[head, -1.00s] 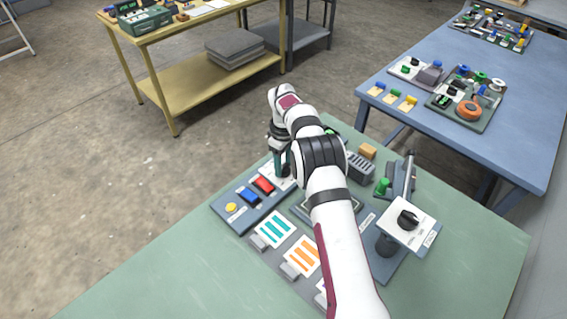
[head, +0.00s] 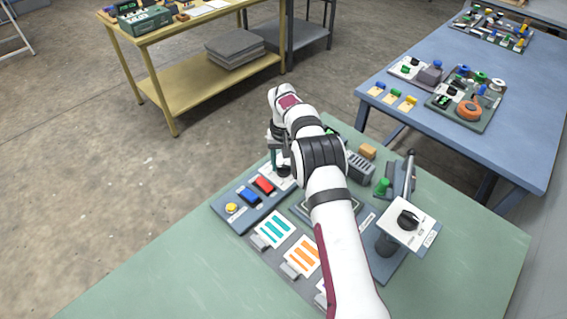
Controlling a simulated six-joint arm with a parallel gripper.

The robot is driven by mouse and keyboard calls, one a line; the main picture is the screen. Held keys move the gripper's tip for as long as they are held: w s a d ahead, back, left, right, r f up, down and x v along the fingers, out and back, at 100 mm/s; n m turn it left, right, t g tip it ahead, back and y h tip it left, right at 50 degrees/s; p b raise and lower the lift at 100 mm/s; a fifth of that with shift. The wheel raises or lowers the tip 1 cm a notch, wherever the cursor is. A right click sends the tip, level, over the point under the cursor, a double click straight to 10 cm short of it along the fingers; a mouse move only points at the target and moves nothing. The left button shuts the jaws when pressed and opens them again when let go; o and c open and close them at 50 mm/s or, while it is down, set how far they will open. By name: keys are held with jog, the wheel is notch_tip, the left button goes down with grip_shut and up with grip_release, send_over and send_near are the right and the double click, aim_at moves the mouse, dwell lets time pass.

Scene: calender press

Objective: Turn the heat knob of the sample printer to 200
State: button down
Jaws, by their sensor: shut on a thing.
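My gripper (head: 281,170) points down at the far end of the printer's control panel (head: 236,219), over a pale dial plate (head: 279,188) beyond the red switch. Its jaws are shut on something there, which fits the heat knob. The knob itself and its scale marks are hidden behind the fingers and wrist, so the setting cannot be read. Closer along the same panel are a red switch (head: 264,184), a blue switch (head: 249,194) and a yellow button (head: 231,208).
A black knob on a raised white plate (head: 424,234) stands at the right, beside a lever (head: 409,172) and a green knob (head: 382,186). Sample cards (head: 273,229) lie in front. The green table (head: 160,282) is clear at the lower left.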

aim_at(284, 166)
jog(key=m, duration=0.4)
jog(key=shift+m, duration=2.3)
jog(key=shift+c, duration=1.6)
grip_release()
notch_tip(284, 166, up, 16)
jog(key=shift+f, duration=0.1)
